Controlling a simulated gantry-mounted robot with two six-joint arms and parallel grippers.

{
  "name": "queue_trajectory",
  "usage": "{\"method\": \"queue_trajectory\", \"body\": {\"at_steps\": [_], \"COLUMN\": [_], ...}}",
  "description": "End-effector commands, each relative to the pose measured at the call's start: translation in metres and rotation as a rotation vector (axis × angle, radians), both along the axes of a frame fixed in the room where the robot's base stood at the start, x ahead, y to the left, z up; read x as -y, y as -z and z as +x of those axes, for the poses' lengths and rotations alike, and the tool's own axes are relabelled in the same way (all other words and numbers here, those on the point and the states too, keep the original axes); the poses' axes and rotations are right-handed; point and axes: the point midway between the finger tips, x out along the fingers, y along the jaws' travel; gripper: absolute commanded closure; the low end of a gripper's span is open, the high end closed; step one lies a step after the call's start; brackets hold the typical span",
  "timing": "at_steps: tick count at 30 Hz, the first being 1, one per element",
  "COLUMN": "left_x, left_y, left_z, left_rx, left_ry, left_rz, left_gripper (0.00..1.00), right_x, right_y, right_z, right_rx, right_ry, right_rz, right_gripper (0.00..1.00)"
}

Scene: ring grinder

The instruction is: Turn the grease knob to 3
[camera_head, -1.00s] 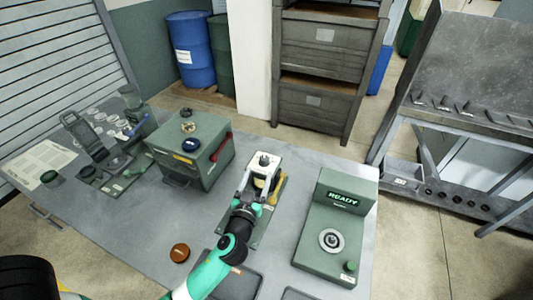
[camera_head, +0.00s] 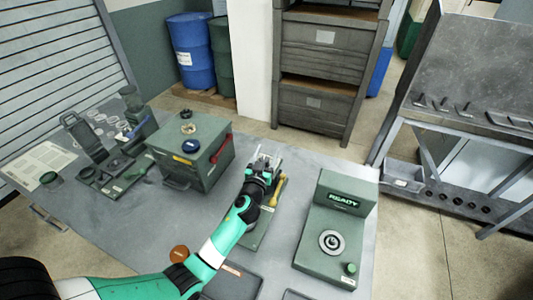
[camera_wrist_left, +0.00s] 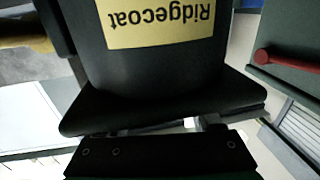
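My left gripper (camera_head: 267,159) reaches over the small green station at the middle of the table, its fingers pointing away from the head camera. A dark knob on a pale plate showed there earlier; the gripper now covers that spot, and no numbers can be read. In the left wrist view a dark body with a yellow "Ridgecoat" label (camera_wrist_left: 155,22), seen upside down, fills the middle close to the camera. What lies between the fingertips is hidden, so I cannot tell whether they grip anything. My right gripper is not in view.
A yellow-handled tool (camera_head: 279,190) lies right beside my left gripper. A green box (camera_head: 197,168) with a red handle stands to the left. A green "READY" machine (camera_head: 325,260) stands to the right. A brown round piece (camera_head: 180,253) lies near the front.

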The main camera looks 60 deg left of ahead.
Motion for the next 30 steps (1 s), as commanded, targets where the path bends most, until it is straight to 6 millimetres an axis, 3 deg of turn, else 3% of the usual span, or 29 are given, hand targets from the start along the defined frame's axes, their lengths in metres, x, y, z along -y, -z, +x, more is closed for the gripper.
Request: {"method": "queue_trajectory", "body": {"at_steps": [1,10,23,30], "left_x": [0.0,0.0,0.001,0.003], "left_y": [0.0,0.0,-0.001,-0.006], "left_z": [0.0,0.0,0.001,0.003], "left_rx": [0.0,0.0,-0.008,-0.01], "left_ry": [0.0,0.0,0.052,0.191], "left_rz": [0.0,0.0,-0.003,-0.007], "left_gripper": [0.46,1.0,1.0,1.0], "right_x": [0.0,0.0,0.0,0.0], "right_y": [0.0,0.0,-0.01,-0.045], "right_z": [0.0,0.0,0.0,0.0], "right_rx": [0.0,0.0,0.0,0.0], "right_ry": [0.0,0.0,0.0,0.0], "right_rz": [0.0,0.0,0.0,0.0], "right_gripper": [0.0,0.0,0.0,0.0]}}
